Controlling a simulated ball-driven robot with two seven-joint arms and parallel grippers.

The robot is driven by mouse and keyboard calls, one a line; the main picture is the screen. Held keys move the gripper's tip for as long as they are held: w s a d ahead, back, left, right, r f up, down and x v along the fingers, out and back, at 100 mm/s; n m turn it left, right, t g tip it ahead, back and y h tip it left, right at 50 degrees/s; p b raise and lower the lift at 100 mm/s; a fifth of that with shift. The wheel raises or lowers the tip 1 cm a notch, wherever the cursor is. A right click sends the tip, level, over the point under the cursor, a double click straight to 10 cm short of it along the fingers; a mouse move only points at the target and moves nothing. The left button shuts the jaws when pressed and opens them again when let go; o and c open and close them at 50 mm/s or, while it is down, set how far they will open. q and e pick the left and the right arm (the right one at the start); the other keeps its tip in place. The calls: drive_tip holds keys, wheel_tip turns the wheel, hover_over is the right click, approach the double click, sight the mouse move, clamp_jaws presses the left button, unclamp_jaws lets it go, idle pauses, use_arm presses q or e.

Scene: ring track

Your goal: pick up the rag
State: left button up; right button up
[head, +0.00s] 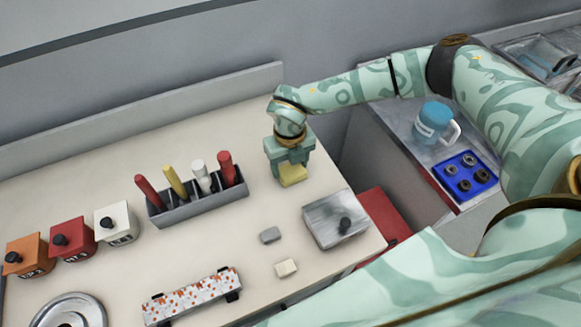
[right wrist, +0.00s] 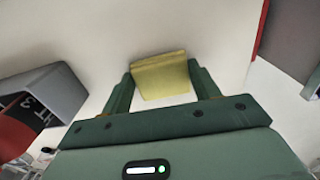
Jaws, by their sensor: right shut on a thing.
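The rag is a small yellow piece (head: 292,177) in the head view, under my right gripper (head: 289,168) on the cream counter. In the right wrist view the yellow rag (right wrist: 162,76) sits between the two green fingers of my right gripper (right wrist: 163,85). The fingers are shut on it, one on each side. I cannot tell whether the rag touches the counter. My left gripper is not in view.
A grey holder (head: 199,206) with red, yellow and white sticks stands left of the gripper. A metal box (head: 335,219) with a black knob is at the right edge. A blue mug (head: 432,122) and blue tray (head: 465,176) are on the surface beyond.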

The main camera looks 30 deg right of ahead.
sight(290, 169)
drive_tip(key=shift+r, duration=0.65)
drive_tip(key=r, duration=0.1)
drive_tip(key=r+p, duration=0.1)
drive_tip(key=r, duration=0.1)
drive_tip(key=shift+s+a, duration=0.1)
drive_tip(key=shift+s, duration=0.1)
drive_tip(key=s+a+r+p, duration=0.1)
drive_tip(key=s+a+r, duration=0.2)
drive_tip(key=s, duration=0.3)
drive_tip(key=s+a+r+p, duration=0.1)
drive_tip(key=s+a+r, duration=0.2)
drive_tip(key=s+r, duration=0.2)
drive_tip(key=shift+s+a+r+p, duration=0.25)
drive_tip(key=shift+s+r+p, duration=0.05)
drive_tip(key=shift+s+r, duration=0.15)
